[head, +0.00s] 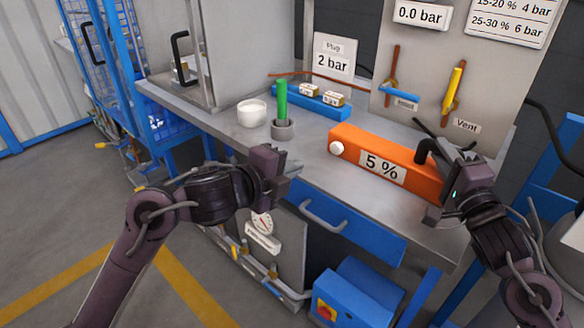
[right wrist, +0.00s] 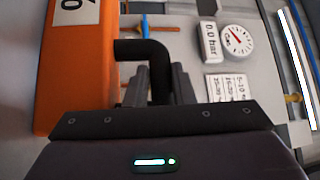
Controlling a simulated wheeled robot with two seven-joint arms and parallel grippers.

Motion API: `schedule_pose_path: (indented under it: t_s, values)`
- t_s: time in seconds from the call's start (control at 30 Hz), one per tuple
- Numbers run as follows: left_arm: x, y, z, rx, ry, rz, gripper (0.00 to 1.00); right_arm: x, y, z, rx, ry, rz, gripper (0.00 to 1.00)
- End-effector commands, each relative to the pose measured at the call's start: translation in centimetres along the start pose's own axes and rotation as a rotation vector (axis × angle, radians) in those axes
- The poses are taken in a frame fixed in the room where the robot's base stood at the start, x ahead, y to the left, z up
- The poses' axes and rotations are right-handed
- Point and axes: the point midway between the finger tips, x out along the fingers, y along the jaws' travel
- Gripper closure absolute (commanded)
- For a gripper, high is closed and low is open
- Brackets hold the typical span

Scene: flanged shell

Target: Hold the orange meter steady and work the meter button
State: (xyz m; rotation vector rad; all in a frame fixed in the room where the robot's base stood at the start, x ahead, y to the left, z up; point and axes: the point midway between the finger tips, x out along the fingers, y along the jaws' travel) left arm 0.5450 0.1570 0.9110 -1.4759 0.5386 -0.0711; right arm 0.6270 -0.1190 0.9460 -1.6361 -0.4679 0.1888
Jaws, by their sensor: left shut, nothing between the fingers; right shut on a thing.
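The orange meter (head: 362,150) lies on the grey bench with a "5 %" label facing out. Its white round button (head: 336,148) is on the front face near the left end. My right gripper (head: 437,190) is at the meter's right end, shut on the black handle (head: 424,150). In the right wrist view the fingers (right wrist: 162,85) close around the black handle (right wrist: 145,48), beside the orange body (right wrist: 70,75). My left gripper (head: 280,178) is shut and empty in front of the bench edge, to the left of the button and apart from the meter.
A white cup (head: 251,113), a green rod in a grey holder (head: 283,130) and a blue block with fittings (head: 315,103) stand on the bench left of and behind the meter. A panel behind carries a yellow lever (head: 454,84) and a "0.0 bar" display (head: 419,15). A blue drawer (head: 340,222) is below.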

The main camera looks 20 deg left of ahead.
Motion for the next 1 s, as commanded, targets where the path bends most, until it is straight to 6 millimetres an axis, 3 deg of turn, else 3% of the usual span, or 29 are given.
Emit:
schedule_pose_path:
  t_s: [0.4, 0.43, 0.6, 1.0]
  values:
    - [0.04, 0.00, 0.00, 0.000, 0.000, 0.000, 1.00, -0.01, 0.25, 0.00, 0.000, 0.000, 0.005, 1.00]
    - [0.04, 0.00, 0.00, 0.000, 0.000, 0.000, 1.00, -0.01, 0.25, 0.00, 0.000, 0.000, 0.005, 0.74]
    - [0.04, -0.01, 0.00, 0.000, 0.000, 0.000, 1.00, -0.01, 0.16, -0.02, 0.000, 0.001, 0.003, 0.52]
    - [0.04, 0.00, 0.00, 0.000, 0.000, 0.000, 1.00, -0.92, 0.40, -0.02, 0.001, 0.001, 0.008, 0.52]
